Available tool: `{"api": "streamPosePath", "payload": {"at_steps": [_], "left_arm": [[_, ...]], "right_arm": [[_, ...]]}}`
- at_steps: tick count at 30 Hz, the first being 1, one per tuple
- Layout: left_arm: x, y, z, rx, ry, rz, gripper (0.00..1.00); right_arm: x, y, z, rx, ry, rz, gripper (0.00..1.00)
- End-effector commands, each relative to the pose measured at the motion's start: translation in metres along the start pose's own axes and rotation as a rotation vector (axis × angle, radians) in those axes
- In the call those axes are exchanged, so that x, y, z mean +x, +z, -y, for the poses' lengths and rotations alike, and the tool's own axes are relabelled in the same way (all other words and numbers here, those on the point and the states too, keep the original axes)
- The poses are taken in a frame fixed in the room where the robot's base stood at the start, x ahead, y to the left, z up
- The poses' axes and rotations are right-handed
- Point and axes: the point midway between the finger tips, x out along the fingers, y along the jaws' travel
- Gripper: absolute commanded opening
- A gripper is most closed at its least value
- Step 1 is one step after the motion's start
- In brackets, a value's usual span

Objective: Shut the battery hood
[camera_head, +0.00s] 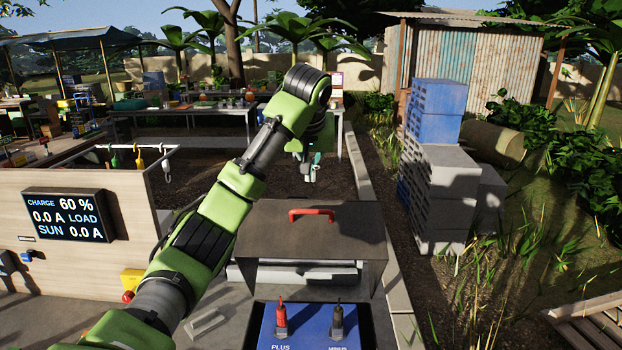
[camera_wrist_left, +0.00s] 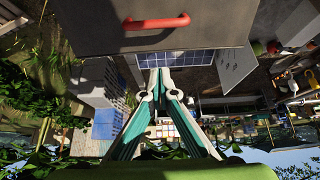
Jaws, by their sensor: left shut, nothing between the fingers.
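The battery hood (camera_head: 330,238) is a grey-brown panel with a red handle (camera_head: 312,213). It stands raised and tilted behind the blue battery (camera_head: 308,335), which shows a red and a dark terminal. The battery is uncovered. My left gripper (camera_head: 308,176) hangs beyond the hood's upper edge, with its fingers together and empty. In the left wrist view the fingertips (camera_wrist_left: 160,75) point toward the hood (camera_wrist_left: 215,25) and its red handle (camera_wrist_left: 156,22), apart from the handle. My right gripper is out of view.
A wooden panel with a charge display (camera_head: 66,215) stands at the left. Stacked blue and grey crates (camera_head: 437,150) stand right of the hood. A long table (camera_head: 200,108) with goods is behind. A blue gridded panel (camera_wrist_left: 195,58) shows beyond the fingertips.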

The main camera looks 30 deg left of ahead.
Motion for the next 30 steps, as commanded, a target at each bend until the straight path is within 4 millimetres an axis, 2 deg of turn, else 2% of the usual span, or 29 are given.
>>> {"api": "streamPosePath", "payload": {"at_steps": [1, 11, 21, 30], "left_arm": [[0.008, -0.001, 0.002, 0.001, -0.004, 0.005, 0.00], [0.078, -0.001, 0.001, 0.002, -0.004, 0.006, 0.00], [0.070, 0.030, 0.000, 0.003, 0.000, 0.000, 0.00], [0.069, 0.038, 0.000, 0.001, 0.000, 0.000, 0.00]], "right_arm": [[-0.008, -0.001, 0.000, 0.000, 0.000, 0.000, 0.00], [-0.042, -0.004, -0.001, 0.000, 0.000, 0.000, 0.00], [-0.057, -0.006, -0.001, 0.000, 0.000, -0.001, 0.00], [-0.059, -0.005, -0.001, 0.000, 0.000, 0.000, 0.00]]}}
